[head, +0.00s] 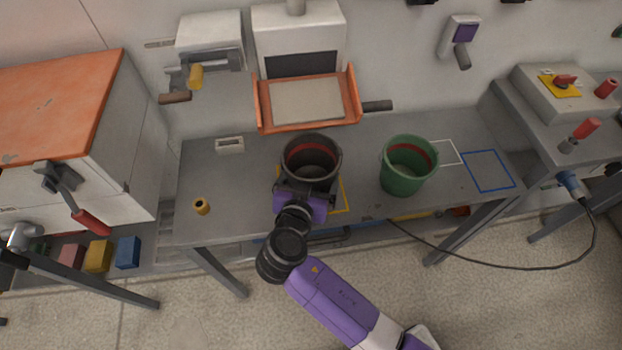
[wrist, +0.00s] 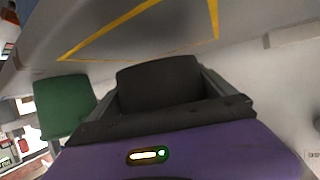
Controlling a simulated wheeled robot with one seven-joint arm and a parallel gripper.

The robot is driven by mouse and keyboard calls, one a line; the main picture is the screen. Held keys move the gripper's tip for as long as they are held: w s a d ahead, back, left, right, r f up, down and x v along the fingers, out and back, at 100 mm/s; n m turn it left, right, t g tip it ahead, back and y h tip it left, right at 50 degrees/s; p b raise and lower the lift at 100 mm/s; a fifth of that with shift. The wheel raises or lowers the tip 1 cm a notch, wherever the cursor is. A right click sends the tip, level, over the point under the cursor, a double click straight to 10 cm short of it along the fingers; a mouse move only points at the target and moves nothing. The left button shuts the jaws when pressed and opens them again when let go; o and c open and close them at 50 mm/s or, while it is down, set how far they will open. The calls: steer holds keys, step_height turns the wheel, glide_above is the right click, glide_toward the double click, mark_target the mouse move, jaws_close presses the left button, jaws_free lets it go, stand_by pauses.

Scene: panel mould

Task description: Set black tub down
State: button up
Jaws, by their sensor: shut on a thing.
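The black tub (head: 312,148) is an open, dark bucket with a red band inside, upright over the left-middle of the grey table (head: 245,195). My gripper (head: 303,187) is shut on the near side of the tub. In the wrist view the tub's dark wall (wrist: 160,82) sits between the fingers of my gripper (wrist: 160,100). A yellow outline (head: 345,196) on the table lies under and beside the tub, partly hidden. It also shows in the wrist view (wrist: 110,30). I cannot tell whether the tub touches the table.
A green bucket (head: 404,178) stands to the right; it also shows in the wrist view (wrist: 62,107). White (head: 449,143) and blue (head: 488,171) outlines lie beyond it. An orange-framed tray (head: 307,101) is behind the tub.

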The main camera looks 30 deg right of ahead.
steer(key=shift+f, duration=0.75)
steer(key=shift+w+f, duration=0.25)
steer(key=shift+f, duration=0.25)
steer(key=shift+f, duration=0.15)
steer(key=o, duration=1.2)
steer(key=shift+r, duration=0.25)
steer(key=b+v, duration=0.1)
steer(key=v, duration=1.1)
steer(key=shift+s+f, duration=0.1)
steer(key=shift+f, duration=0.05)
